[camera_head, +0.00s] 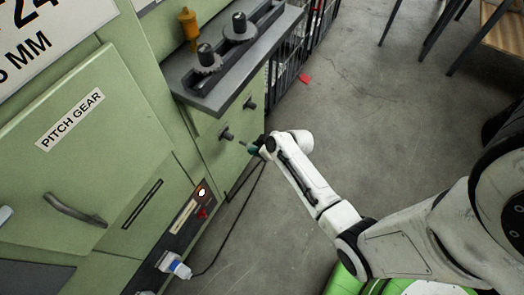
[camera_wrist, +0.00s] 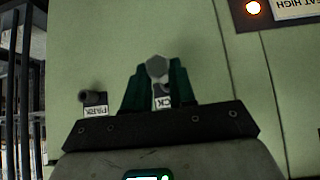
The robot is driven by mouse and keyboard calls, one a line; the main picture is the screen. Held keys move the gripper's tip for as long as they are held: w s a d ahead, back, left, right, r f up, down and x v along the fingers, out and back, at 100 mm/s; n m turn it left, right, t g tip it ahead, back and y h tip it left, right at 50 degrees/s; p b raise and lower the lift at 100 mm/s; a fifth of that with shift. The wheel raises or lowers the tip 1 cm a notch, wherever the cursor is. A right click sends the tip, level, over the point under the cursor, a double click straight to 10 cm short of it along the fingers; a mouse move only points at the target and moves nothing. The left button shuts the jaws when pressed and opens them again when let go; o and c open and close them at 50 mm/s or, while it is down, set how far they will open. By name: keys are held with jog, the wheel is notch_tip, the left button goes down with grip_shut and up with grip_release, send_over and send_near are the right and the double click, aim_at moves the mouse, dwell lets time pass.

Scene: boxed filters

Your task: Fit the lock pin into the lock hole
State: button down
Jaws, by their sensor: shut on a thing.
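My gripper (camera_head: 257,149) is at the green machine's lower side panel. In the wrist view its dark green fingers (camera_wrist: 157,85) are shut on a grey pin (camera_wrist: 157,67) with a faceted end, taken to be the lock pin. A label partly hidden by the gripper, reading "CK" (camera_wrist: 161,102), shows between the fingers. The lock hole itself is hidden. I cannot tell whether the pin touches the panel or is in the hole. Left of the fingers, a dark peg (camera_wrist: 88,97) sticks out by a label reading "PARK" (camera_wrist: 96,111).
Above is a grey shelf (camera_head: 215,95) with gears. A lit orange lamp (camera_head: 202,192) and a white plug (camera_head: 175,265) with a black cable are lower left.

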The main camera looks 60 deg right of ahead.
jog(key=shift+w, duration=0.8)
jog(key=shift+w+a+b, duration=0.1)
jog(key=shift+w+b, duration=1)
jog(key=shift+w, duration=1.25)
dwell(1.2)
jog(key=c, duration=0.8)
grip_release()
jog(key=shift+c, duration=0.2)
jog(key=shift+s, duration=0.1)
jog(key=p+v, duration=0.1)
jog(key=v, duration=0.9)
jog(key=shift+s+r+p, duration=0.25)
jog(key=shift+r+p, duration=0.05)
jog(key=shift+p, duration=0.1)
jog(key=shift+a, duration=0.1)
